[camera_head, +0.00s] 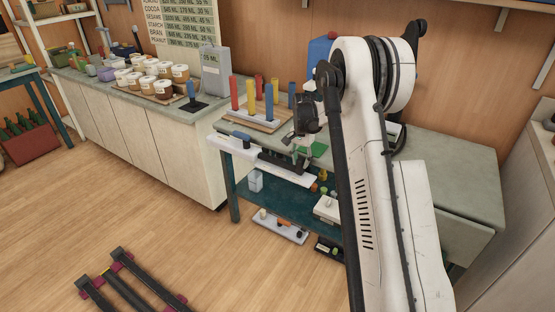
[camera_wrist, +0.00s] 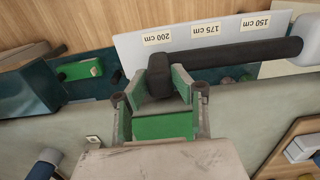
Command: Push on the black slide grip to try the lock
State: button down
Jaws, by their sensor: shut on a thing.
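The black slide grip (camera_wrist: 245,55) is a dark, rounded bar lying along a white plate (camera_wrist: 185,40). The plate carries labels reading 200 cm, 175 cm and 150 cm. A black block at the bar's left end sits between the two fingers of my gripper (camera_wrist: 164,85), near the 200 cm label. My gripper is shut on this black part. In the head view my gripper (camera_head: 304,146) is at the front edge of the workbench, by the dark grip (camera_head: 283,163) on the white plate (camera_head: 262,158). The finger contact is too small to see there.
The workbench (camera_head: 440,165) carries a rack of red, yellow and blue posts (camera_head: 255,112) behind the gripper. Jars (camera_head: 163,88) stand on the left counter. A lower shelf under the bench holds small items. A dark-railed frame (camera_head: 128,288) lies on the open floor.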

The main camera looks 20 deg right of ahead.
jog(key=shift+w, duration=0.1)
dwell(0.7)
jog(key=c, duration=1.3)
grip_release()
jog(key=shift+o, duration=0.2)
notch_tip(320, 180, up, 12)
jog(key=s+a+r+n+t+p, duration=0.1)
jog(key=s+a+r, duration=0.2)
jog(key=s+r, duration=0.15)
jog(key=s+a+r+n+t, duration=0.1)
jog(key=s+a+r, duration=0.25)
jog(key=r, duration=0.25)
jog(key=s+a+r+n+t+p, duration=0.1)
jog(key=s+a+r+n, duration=0.2)
jog(key=s+a+r, duration=0.55)
jog(key=s+a+f+n+t+p, duration=0.1)
jog(key=s+a+f+n+t, duration=0.1)
jog(key=s, duration=1)
jog(key=s+a+f+n+t+p, duration=0.1)
jog(key=s+a, duration=0.4)
jog(key=s, duration=0.7)
jog(key=n+t, duration=0.1)
jog(key=n, duration=0.1)
jog(key=shift+f+n+p, duration=0.35)
jog(key=shift+n, duration=0.05)
